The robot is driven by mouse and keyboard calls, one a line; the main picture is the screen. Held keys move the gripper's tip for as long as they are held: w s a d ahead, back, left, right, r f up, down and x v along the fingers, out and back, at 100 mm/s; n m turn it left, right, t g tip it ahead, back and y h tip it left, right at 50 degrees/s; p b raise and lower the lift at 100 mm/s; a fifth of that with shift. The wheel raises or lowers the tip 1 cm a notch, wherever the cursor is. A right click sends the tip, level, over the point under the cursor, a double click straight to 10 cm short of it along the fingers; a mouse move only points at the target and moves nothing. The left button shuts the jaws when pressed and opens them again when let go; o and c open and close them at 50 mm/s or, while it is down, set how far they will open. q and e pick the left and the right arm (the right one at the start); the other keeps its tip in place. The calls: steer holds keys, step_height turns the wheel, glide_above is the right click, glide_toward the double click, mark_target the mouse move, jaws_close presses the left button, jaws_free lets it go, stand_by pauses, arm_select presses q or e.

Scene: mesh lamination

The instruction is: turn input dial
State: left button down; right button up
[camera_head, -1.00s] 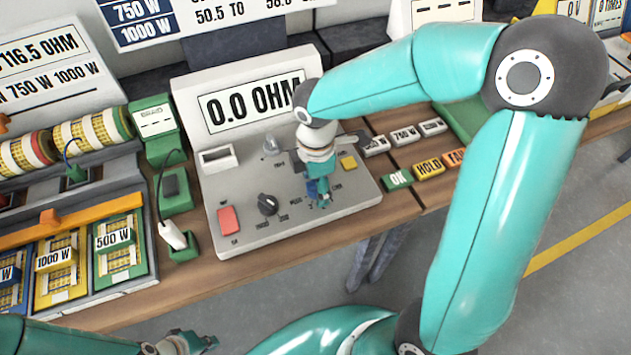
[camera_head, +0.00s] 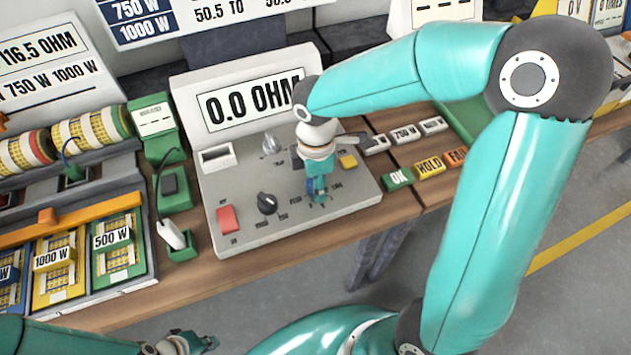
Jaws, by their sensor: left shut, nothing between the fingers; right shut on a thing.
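The grey test panel (camera_head: 222,187) stands on the bench, with a display reading 0.0 OHM (camera_head: 252,97). A black dial (camera_head: 267,203) sits on its lower middle, to the left of my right gripper. My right gripper (camera_head: 317,197) points down at the panel's lower right, shut at a spot with printed marks around it. The small thing between its fingers is mostly hidden by the gripper, probably a second dial. My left gripper (camera_head: 203,343) is shut and empty at the bottom edge, in front of the bench and away from the panel.
A red switch (camera_head: 228,218) and a yellow button (camera_head: 348,161) are on the panel. OK, HOLD and FAIL tags (camera_head: 429,166) lie to the right.

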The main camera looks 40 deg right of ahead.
steer(key=m+b, duration=0.1)
steer(key=m, duration=0.2)
steer(key=shift+m+b, duration=0.3)
steer(key=shift+m, duration=0.1)
steer(key=shift+m+b, duration=0.55)
steer(key=shift+m, duration=0.95)
steer(key=o, duration=1.1)
steer(key=shift+o, duration=0.2)
steer(key=shift+r, duration=0.1)
step_height(320, 180, up, 12)
